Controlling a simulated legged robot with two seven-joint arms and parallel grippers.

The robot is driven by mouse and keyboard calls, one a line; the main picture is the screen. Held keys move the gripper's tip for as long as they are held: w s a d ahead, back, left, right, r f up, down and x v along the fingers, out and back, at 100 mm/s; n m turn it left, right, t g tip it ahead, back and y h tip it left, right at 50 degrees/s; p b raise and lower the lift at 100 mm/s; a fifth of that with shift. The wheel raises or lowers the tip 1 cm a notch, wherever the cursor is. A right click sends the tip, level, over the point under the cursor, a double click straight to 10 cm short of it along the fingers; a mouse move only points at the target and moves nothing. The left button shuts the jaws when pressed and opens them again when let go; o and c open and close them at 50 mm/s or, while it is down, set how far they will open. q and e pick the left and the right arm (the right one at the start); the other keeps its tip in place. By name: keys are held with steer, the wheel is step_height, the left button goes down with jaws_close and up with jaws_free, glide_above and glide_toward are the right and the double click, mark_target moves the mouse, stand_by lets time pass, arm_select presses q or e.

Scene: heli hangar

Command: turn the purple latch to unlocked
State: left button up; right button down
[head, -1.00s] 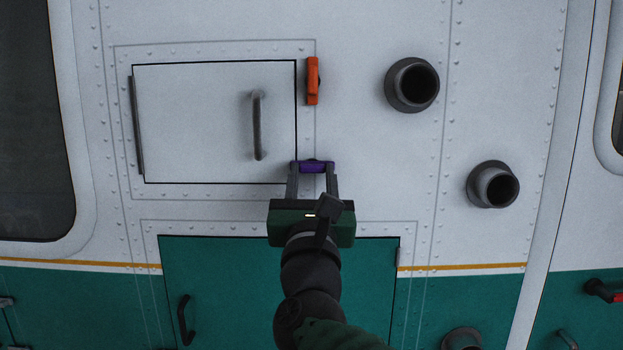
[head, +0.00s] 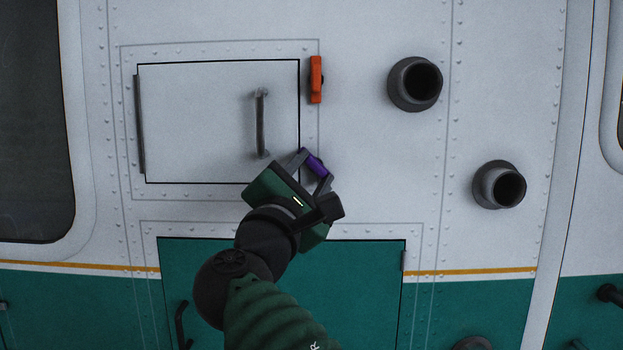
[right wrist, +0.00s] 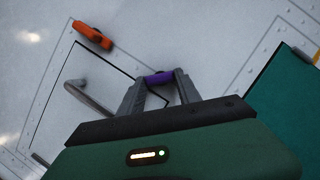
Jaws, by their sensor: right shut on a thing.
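The purple latch (head: 316,164) is at the lower right corner of the white hatch door (head: 210,115). It is tilted, its left end higher than its right in the head view. My right gripper (head: 316,167) is shut on it, one finger at each end, and hides part of it. The right wrist view also shows the purple latch (right wrist: 158,78) between the two fingers. My left gripper is not in view.
An orange latch (head: 316,80) stands upright at the door's upper right. A dark handle (head: 261,123) is on the door, close left of my gripper. Two dark pipes (head: 415,84) (head: 498,185) stick out at the right. A green panel (head: 350,290) lies below.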

steer(key=m+g+h+p, duration=0.1)
steer(key=m, duration=0.2)
steer(key=shift+a+r, duration=0.15)
steer(key=m+g+p, duration=0.1)
steer(key=m+p, duration=0.1)
steer(key=m, duration=0.2)
steer(key=shift+r+g, duration=0.1)
steer(key=shift+g, duration=0.3)
steer(key=shift+m+g+p, duration=0.4)
steer(key=shift+m+p, duration=0.15)
steer(key=shift+m, duration=0.55)
steer(key=shift+a+f+m, duration=0.1)
steer(key=shift+f+m, duration=0.15)
steer(key=shift+m, duration=0.05)
steer(key=c, duration=1.1)
jaws_free()
steer(key=shift+c, duration=0.2)
steer(key=o, duration=0.3)
steer(key=shift+r, duration=0.2)
steer(key=shift+s, duration=0.1)
